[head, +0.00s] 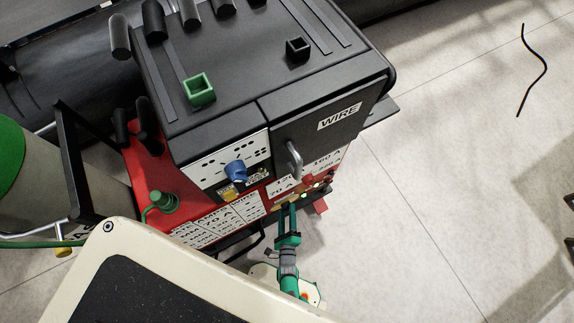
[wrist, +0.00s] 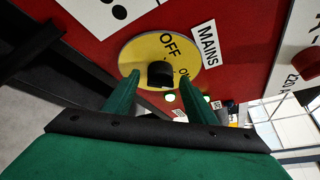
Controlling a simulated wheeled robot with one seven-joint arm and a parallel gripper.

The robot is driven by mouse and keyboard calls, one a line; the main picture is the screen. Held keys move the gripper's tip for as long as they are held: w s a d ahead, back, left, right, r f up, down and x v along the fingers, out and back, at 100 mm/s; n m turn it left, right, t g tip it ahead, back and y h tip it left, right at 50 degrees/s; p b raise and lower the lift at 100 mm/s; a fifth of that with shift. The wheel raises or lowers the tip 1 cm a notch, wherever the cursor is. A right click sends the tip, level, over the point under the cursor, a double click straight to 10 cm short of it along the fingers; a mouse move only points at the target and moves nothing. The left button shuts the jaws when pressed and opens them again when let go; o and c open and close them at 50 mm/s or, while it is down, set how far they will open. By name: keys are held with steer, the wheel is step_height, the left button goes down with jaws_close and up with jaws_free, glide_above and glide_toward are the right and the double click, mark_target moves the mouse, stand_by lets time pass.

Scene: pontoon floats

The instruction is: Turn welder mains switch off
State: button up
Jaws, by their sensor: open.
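The mains switch is a black knob (wrist: 160,74) on a round yellow plate (wrist: 135,52) marked OFF at the top and ON at the right. A MAINS label (wrist: 208,44) sits beside it on the red front panel. I cannot tell exactly which mark the knob points to. My gripper (wrist: 158,90) is open, its green fingers to either side of the knob in the picture, pointing at the panel; contact is not clear. In the head view my gripper (head: 288,208) is at the low front of the welder (head: 240,105), hiding part of the switch area.
A blue knob (head: 236,171) and a grey handle (head: 294,160) stick out above the gripper. A green-topped cylinder (head: 30,180) stands at left.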

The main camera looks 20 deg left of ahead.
steer(key=shift+w+a+f, duration=0.1)
steer(key=shift+w+a, duration=0.05)
steer(key=shift+w, duration=0.15)
steer(key=shift+c, duration=0.6)
steer(key=c, duration=0.8)
steer(key=shift+s+f+n+t, duration=0.15)
steer(key=shift+f+n+t, duration=0.15)
steer(key=shift+n+t, duration=0.6)
steer(key=shift+a+n, duration=0.1)
steer(key=shift+n, duration=0.2)
steer(key=o, duration=0.7)
steer(key=shift+o, duration=1.1)
steer(key=shift+r, duration=0.1)
